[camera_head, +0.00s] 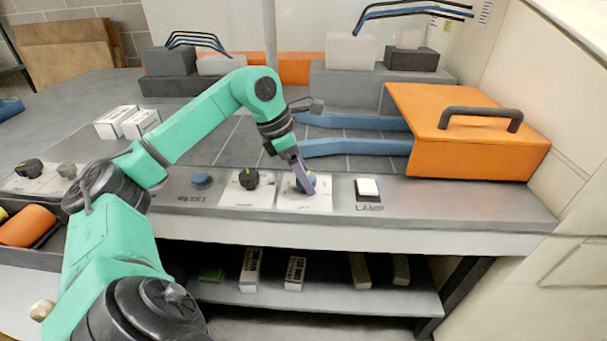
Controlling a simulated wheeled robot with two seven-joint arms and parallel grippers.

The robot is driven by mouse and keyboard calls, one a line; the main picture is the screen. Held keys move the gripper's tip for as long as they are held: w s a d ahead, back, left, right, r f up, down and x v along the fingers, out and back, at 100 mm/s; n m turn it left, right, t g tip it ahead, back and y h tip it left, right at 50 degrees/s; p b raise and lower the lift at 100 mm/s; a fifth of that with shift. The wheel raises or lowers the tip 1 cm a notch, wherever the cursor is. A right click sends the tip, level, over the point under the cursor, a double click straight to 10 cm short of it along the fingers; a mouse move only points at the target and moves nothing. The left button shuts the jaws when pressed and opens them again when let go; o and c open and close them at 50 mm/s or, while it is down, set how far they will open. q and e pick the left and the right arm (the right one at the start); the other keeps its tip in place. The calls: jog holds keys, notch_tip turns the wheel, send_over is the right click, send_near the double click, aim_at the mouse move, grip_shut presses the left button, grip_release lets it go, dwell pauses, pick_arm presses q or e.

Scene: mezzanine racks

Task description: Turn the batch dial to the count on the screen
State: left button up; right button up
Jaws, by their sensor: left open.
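To the left, a black dial (249,179) sits on another white plate (246,199). The plate markings are too small to read, so I cannot tell which is the batch dial. No screen with a readable count shows. My right gripper is not in view.
More knobs (28,168) sit far left. An orange box (465,130) with a black handle stands right. Small cartons (250,270) lie on the lower shelf.

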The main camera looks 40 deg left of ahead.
pick_arm(q)
jog(key=c, duration=1.4)
jog(key=shift+o, duration=0.2)
jog(key=shift+n, duration=0.3)
jog(key=shift+n+t+y, duration=0.3)
jog(key=shift+n+y, duration=0.1)
jog(key=shift+n, duration=0.4)
jog(key=shift+r+n+y, duration=0.1)
jog(key=shift+n+y, duration=0.2)
jog(key=shift+n, duration=0.4)
jog(key=shift+d+r+n+t+y+p, duration=0.15)
jog(key=shift+n+t+y+p, duration=0.15)
jog(key=shift+n+p, duration=0.55)
jog(key=shift+n+y+p, duration=0.45)
jog(key=shift+n+y, duration=0.05)
jog(key=shift+n, duration=0.75)
